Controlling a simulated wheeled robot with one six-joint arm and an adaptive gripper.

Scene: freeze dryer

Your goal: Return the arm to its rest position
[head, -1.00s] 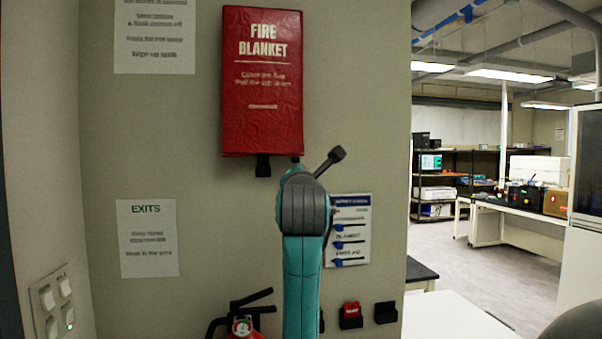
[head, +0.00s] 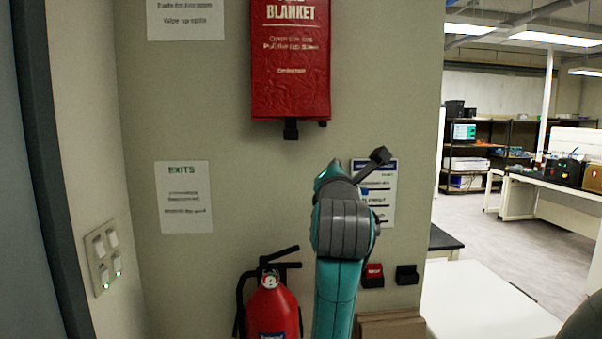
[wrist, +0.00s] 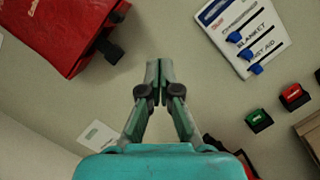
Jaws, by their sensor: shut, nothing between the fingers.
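My teal arm (head: 338,290) rises from the bottom middle of the head view, in front of a wall. Its dark grey joint (head: 342,228) and a small dark stub stand below the red fire blanket pouch. In the wrist view my gripper (wrist: 158,72) points at the wall, its two teal fingers together and nothing between them.
The fire blanket (head: 291,60) hangs on the wall. A fire extinguisher (head: 272,308) stands left of the arm. A sign with blue tabs (wrist: 243,35) shows in the wrist view. A white table (head: 485,305) is at right; the lab behind is open.

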